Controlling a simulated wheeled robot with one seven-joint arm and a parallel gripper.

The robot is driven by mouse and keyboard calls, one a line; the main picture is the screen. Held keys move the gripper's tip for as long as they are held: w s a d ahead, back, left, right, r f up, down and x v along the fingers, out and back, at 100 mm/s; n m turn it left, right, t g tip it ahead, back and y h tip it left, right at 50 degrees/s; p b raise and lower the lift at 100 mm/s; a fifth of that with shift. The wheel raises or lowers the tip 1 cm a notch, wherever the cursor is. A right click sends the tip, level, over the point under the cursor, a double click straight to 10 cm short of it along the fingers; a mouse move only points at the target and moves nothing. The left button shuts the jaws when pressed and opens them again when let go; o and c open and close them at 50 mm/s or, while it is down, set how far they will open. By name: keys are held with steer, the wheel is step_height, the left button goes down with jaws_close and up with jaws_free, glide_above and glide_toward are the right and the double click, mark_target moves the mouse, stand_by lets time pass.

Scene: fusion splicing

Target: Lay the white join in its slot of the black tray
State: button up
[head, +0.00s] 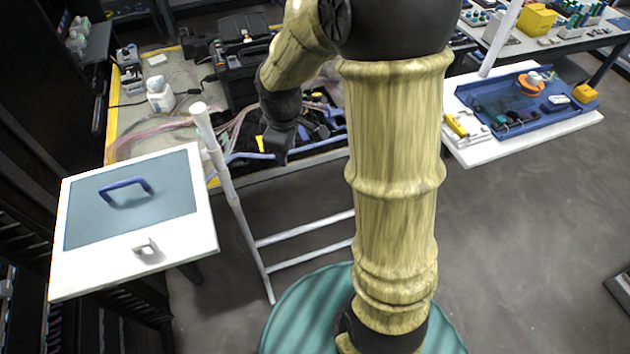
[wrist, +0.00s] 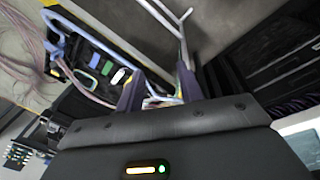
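The black tray (wrist: 112,53) shows in the wrist view with blue, green and pale pieces in it. A small white oblong piece (wrist: 118,77), which may be the white join, shows at its near end by my left finger. I cannot tell whether it lies in a slot. In the head view the tray area (head: 318,117) is partly hidden behind my arm. My gripper (head: 281,152) points down at the table's front edge. In the wrist view its two dark fingers (wrist: 159,88) stand apart, with pale, unclear shapes visible between them; no held piece is clear.
Pink and white cables (head: 160,130) run across the yellow-edged table, near a white bottle (head: 160,96) and a black case (head: 245,70). A white stand with a post (head: 232,190) rises in front. A white-framed panel (head: 205,230) with a blue handle (head: 125,189) is at left.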

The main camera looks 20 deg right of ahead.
steer(key=s+d+m+t, duration=0.1)
steer(key=s+d+m, duration=0.1)
steer(key=s+m, duration=0.8)
steer(key=shift+s+d+m, duration=0.3)
steer(key=shift+s+d, duration=0.05)
steer(key=shift+s, duration=0.25)
steer(key=p+v, duration=0.3)
steer(key=shift+w+r, duration=0.1)
steer(key=shift+w, duration=0.25)
steer(key=shift+d, duration=0.15)
